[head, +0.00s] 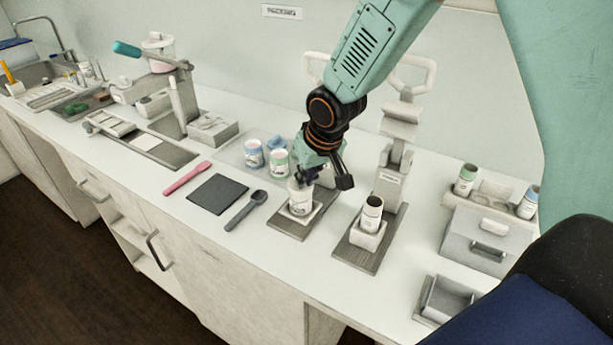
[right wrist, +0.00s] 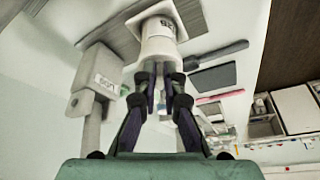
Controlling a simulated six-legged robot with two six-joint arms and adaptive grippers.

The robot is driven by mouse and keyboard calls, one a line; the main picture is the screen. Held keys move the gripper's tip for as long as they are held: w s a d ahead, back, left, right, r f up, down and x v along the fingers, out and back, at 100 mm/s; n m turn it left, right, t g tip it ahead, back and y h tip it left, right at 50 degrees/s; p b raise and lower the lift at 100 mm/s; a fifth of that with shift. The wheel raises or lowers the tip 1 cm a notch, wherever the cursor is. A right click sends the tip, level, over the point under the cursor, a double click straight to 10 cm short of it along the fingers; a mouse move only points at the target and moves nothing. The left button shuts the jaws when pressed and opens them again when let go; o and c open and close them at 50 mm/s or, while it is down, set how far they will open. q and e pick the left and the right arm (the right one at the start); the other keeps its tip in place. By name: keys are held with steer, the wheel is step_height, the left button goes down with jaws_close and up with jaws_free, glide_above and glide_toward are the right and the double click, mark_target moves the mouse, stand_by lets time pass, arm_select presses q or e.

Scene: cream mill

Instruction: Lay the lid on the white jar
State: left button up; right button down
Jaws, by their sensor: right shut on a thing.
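The white jar (head: 300,204) with a dark printed label stands upright on a pale block on a grey board. It also shows in the right wrist view (right wrist: 158,30). My right gripper (head: 308,177) is right above the jar. In the right wrist view its fingers (right wrist: 162,78) are shut on a pale piece, which I take to be the lid (right wrist: 158,52), at the jar's top. The fingers partly hide it, and I cannot tell whether it rests on the rim or sits just above it. My left gripper is not in view.
A similar stand holds a dark-topped jar (head: 371,214) to the right. A black spoon (head: 246,209), dark mat (head: 218,194) and pink spatula (head: 187,178) lie left. A blue-labelled jar (head: 254,154) and a green-labelled jar (head: 278,162) stand behind. The front counter edge is clear.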

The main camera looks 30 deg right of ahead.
steer(key=shift+w, duration=0.1)
steer(key=c, duration=1.4)
jaws_free()
steer(key=shift+o, duration=0.2)
steer(key=o, duration=0.4)
steer(key=shift+o, duration=0.2)
steer(key=shift+r, duration=0.15)
step_height(320, 180, up, 7)
steer(key=p, duration=0.6)
steer(key=shift+f, duration=0.2)
